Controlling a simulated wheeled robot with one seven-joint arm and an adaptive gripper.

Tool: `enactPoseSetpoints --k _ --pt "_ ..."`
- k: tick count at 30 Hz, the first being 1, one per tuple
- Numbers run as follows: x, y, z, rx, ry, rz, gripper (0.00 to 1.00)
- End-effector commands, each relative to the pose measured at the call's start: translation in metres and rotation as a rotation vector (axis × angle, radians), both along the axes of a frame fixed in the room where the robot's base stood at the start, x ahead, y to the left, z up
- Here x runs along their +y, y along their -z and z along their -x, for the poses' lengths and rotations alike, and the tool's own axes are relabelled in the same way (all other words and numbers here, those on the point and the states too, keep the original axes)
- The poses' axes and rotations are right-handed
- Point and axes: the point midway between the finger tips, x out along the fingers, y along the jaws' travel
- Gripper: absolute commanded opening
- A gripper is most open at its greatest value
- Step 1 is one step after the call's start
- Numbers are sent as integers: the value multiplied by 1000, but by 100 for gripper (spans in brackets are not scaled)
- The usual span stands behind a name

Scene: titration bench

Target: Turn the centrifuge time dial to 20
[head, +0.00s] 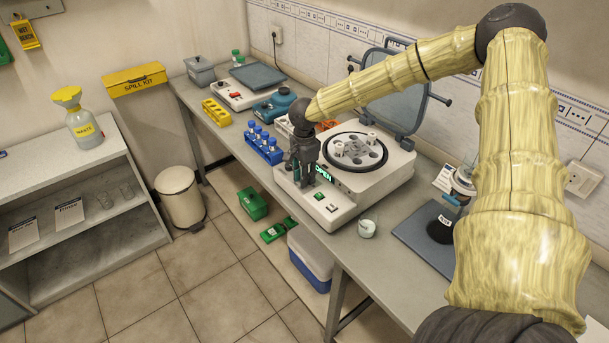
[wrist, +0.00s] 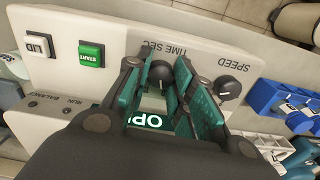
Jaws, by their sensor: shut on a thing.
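The white centrifuge (head: 331,213) stands on the bench with its lid (head: 395,108) raised and its rotor showing. My gripper (head: 304,183) is at the left of its front panel, fingers pointing down. In the wrist view my gripper (wrist: 158,68) is shut on the black time dial (wrist: 161,73), one finger on each side, under the label TIME SEC. The dial's pointer and scale cannot be read. The black speed dial (wrist: 228,88) is beside the right finger. The green display (wrist: 152,121) is partly covered by my gripper; it reads OPEN in the head view.
A green START button (wrist: 91,54) and a white button (wrist: 38,45) are on the same panel. A blue tube rack (head: 262,149) stands close to the left of the centrifuge. A small beaker (head: 367,228) stands near the bench's front edge.

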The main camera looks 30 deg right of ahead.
Motion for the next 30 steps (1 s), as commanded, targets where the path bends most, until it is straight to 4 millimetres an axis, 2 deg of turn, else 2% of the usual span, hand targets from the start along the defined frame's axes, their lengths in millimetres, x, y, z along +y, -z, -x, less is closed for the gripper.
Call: enactPoseSetpoints --k 8,30 --pt "0 -2 -1 0 204 1 0" --pt "0 -1 -1 -1 908 0 0"
